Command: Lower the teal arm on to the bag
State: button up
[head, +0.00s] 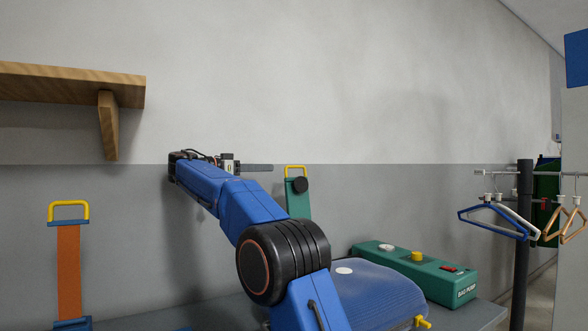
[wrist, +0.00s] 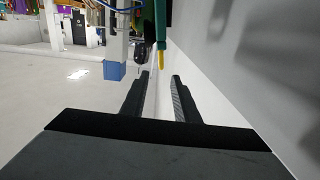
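The teal arm (head: 298,202) stands raised at the back of the table, with a yellow loop handle (head: 295,168) on top and a dark round pad near its upper end. Its lower part is hidden behind my arm. The blue bag (head: 385,290) lies puffed up on the table, clear of the raised arm's upper end. My gripper (head: 258,167) is level with the handle, to its left and apart from it. In the wrist view my gripper (wrist: 160,75) is open and empty, and a teal piece with a yellow end (wrist: 162,58) shows beyond the fingertips.
A teal bag pump box (head: 440,278) stands right of the bag. An orange arm (head: 69,270) with a yellow handle stands at left. A wooden shelf (head: 70,82) juts from the wall. Hangers (head: 493,220) hang on a rail at right.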

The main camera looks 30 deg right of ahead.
aim_at(302, 167)
jog(key=d, duration=1.1)
jog(key=w+d, duration=0.1)
jog(key=d, duration=0.5)
jog(key=shift+r, duration=0.1)
jog(key=shift+s, duration=0.1)
grip_shut()
